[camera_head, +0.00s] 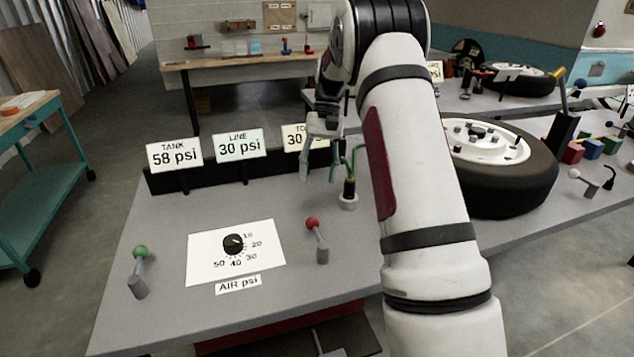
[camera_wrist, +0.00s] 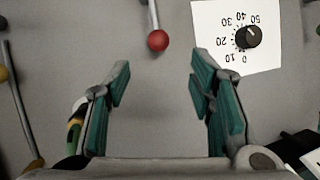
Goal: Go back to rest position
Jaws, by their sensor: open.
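My gripper (camera_head: 318,168) hangs above the back of the grey bench (camera_head: 165,300), in front of the right-hand psi sign. In the wrist view its two teal-lined fingers (camera_wrist: 160,75) are spread wide, with only bare bench surface between them. The red-knobbed lever (camera_head: 317,240) stands to the front of it; its red ball (camera_wrist: 158,40) shows beyond the fingertips in the wrist view, apart from them. My white arm reaches over the right part of the bench and hides some of it.
A black dial (camera_head: 233,243) sits on a white card, beside a green-knobbed lever (camera_head: 139,270). Signs read TANK 58 psi (camera_head: 174,154) and LINE 30 psi (camera_head: 241,145). A tire (camera_head: 508,190) lies right of my arm. A teal cart (camera_head: 30,190) stands left; floor between is clear.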

